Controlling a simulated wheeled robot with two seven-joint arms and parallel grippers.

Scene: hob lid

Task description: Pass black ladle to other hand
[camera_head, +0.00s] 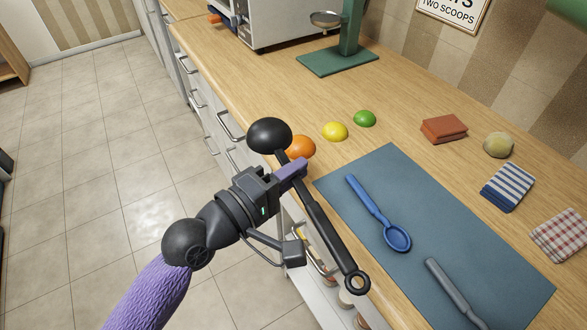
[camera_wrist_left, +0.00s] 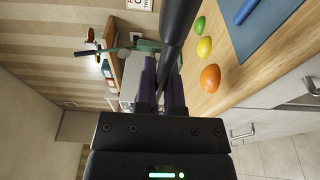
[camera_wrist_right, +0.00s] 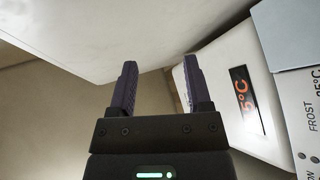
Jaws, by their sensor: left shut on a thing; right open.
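The black ladle (camera_head: 325,228) has a round black bowl at its upper end and a ring at the lower end of its handle. My left gripper (camera_head: 291,176) is shut on the ladle's handle, nearer the bowl, and holds it in front of the counter edge. In the left wrist view the dark handle (camera_wrist_left: 178,22) runs up between the left fingers (camera_wrist_left: 162,88). My right gripper (camera_wrist_right: 158,90) shows only in the right wrist view. Its fingers are apart with nothing between them.
Orange (camera_head: 301,146), yellow (camera_head: 335,131) and green (camera_head: 365,118) fruit lie behind the ladle. A white appliance with a red display (camera_wrist_right: 243,92) stands near the right gripper.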

